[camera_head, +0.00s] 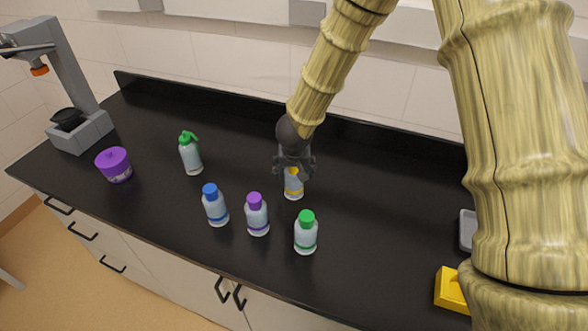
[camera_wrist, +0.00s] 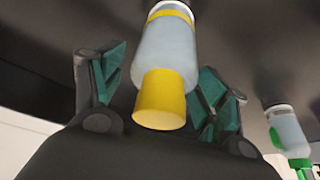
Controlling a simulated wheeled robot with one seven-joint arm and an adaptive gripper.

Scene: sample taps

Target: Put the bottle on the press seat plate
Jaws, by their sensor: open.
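My gripper (camera_head: 294,165) is over a bottle with a yellow band (camera_head: 293,188) near the middle of the counter, covering its top in the head view. In the wrist view, this yellow-capped bottle (camera_wrist: 165,60) shows between the spread fingers of my open gripper (camera_wrist: 160,88), its cap towards the palm. I cannot tell whether a finger touches it. The grey press (camera_head: 70,85) stands at the far left end of the counter. Its base holds a black round part (camera_head: 68,117), probably the seat plate, below an orange tip (camera_head: 39,70).
Blue-capped (camera_head: 215,207), purple-capped (camera_head: 256,216) and green-capped (camera_head: 305,235) bottles stand in front of my gripper. A green-topped spray bottle (camera_head: 190,154) and a purple pot (camera_head: 114,165) stand to the left. A yellow object (camera_head: 450,291) and grey tray (camera_head: 467,229) lie at right.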

